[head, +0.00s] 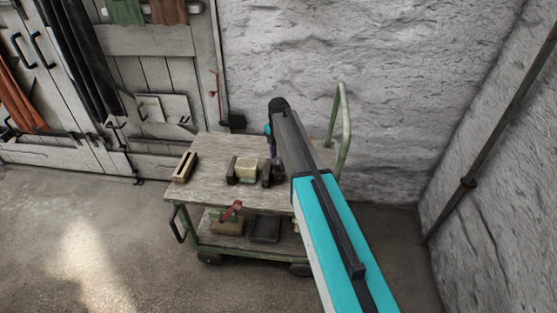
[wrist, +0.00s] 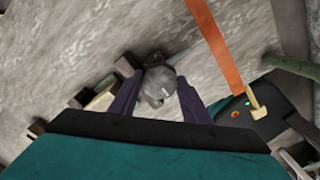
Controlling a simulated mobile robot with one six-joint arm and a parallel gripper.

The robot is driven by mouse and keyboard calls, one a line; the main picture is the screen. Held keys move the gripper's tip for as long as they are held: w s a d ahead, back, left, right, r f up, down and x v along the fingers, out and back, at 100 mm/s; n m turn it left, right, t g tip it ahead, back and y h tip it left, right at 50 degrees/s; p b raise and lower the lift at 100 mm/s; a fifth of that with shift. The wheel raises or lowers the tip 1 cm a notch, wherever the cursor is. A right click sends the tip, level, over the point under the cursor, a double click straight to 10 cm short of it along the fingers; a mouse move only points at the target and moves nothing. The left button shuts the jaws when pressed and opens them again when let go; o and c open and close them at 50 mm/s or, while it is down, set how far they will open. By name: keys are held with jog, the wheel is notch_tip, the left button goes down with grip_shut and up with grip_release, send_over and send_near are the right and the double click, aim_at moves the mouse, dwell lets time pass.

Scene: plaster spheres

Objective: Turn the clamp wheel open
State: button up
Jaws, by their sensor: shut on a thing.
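A clamp with dark jaws (head: 232,172) stands on the wooden top of a trolley, with a cream block (head: 247,169) between the jaws. The block also shows in the wrist view (wrist: 103,100), partly hidden by a finger. A grey rounded wheel (wrist: 160,82) lies between the two purple fingers of my gripper (wrist: 158,90). My gripper is shut on this wheel. In the head view my gripper (head: 275,150) is at the right side of the clamp, and my arm largely hides the wheel there.
The trolley (head: 210,150) has a green handle (head: 343,125) at right. A wooden box (head: 185,167) lies at its left end. The lower shelf holds a dark tray (head: 264,231) and a red-handled thing (head: 231,211). A rough wall is close behind.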

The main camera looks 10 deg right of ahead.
aim_at(279, 160)
jog(key=o, duration=1)
jog(key=shift+r, duration=0.1)
notch_tip(279, 160, up, 14)
jog(key=shift+f+b, duration=0.1)
jog(key=shift+b, duration=0.9)
